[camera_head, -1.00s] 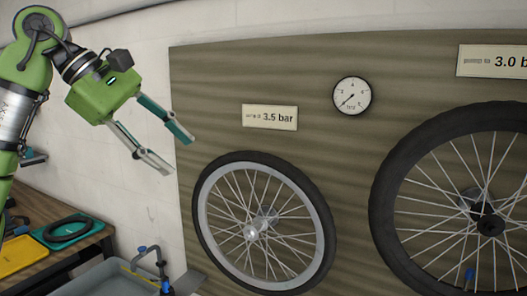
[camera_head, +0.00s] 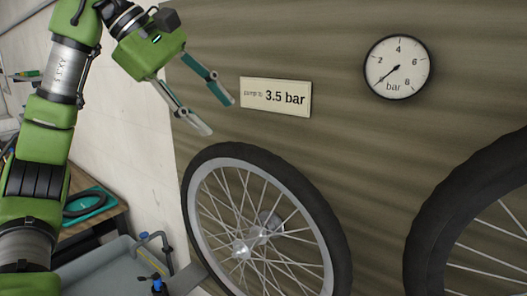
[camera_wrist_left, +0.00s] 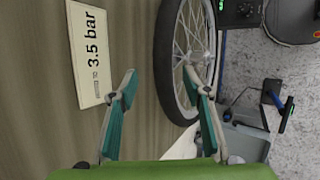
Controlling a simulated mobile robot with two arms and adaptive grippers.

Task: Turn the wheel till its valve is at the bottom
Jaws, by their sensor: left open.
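A spoked wheel (camera_head: 242,248) with a black tyre and silver rim is mounted on the wooden panel, its lower edge cut off. It also shows in the left wrist view (camera_wrist_left: 163,50). I cannot make out its valve. A second, darker wheel (camera_head: 436,225) is partly in view at the right edge. My left gripper (camera_head: 218,117) is open and empty, above the upper left of the silver-rimmed wheel and apart from it. In the left wrist view its fingers (camera_wrist_left: 160,73) are spread, the right one overlapping the tyre in the picture. My right gripper is not in view.
A "3.5 bar" sign (camera_head: 276,96) and a round gauge (camera_head: 397,67) are on the wooden panel (camera_head: 350,140) above the wheels. A grey basin (camera_head: 105,268) with a blue-ended tap (camera_head: 157,284) stands at lower left. A bench with a teal tray (camera_head: 98,214) is behind my arm.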

